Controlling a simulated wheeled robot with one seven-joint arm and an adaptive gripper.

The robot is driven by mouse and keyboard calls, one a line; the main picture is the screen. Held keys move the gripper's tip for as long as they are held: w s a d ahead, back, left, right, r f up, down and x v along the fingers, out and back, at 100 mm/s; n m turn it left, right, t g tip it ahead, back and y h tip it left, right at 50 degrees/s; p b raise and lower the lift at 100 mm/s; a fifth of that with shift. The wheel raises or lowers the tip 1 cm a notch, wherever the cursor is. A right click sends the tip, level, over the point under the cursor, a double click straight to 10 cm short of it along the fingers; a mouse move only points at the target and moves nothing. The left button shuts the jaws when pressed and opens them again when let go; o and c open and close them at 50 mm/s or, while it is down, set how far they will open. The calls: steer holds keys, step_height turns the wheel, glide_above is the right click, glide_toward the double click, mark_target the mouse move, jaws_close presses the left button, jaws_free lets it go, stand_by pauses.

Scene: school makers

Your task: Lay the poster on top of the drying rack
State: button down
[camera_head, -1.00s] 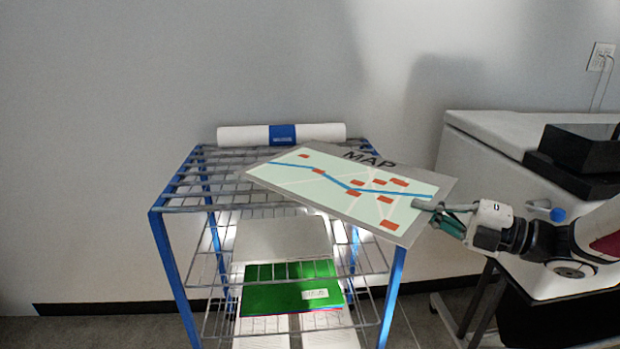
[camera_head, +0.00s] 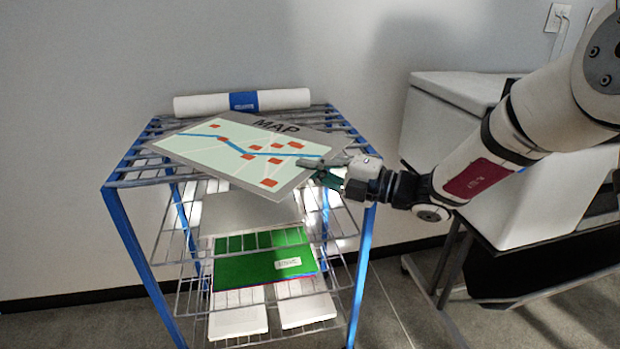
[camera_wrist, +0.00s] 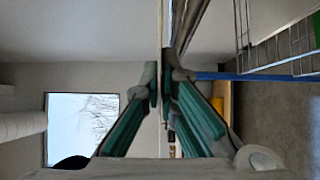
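The poster (camera_head: 210,155) is a stiff board with a grey border, the word MAP, a blue line and red blocks. My gripper (camera_head: 322,168) is shut on its right edge, at the right side of the drying rack. The poster lies over the rack's top shelf, slightly tilted; I cannot tell whether it touches the bars. The drying rack (camera_head: 130,226) has blue legs and grey wire shelves. In the wrist view the poster (camera_wrist: 162,60) shows edge-on as a thin strip between the green finger pads (camera_wrist: 160,105).
A white roll with a blue band (camera_head: 243,101) lies along the back of the rack's top. Lower shelves hold a green folder (camera_head: 262,262) and white boxes (camera_head: 238,314). A white cabinet (camera_head: 470,150) on a dark stand is close at the right, behind my arm.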

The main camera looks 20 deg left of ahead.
step_height(320, 180, down, 2)
steer(key=shift+f, duration=0.1)
steer(key=c, duration=2.3)
jaws_free()
steer(key=o, duration=0.5)
steer(key=s+d+p, duration=0.1)
steer(key=d, duration=1.1)
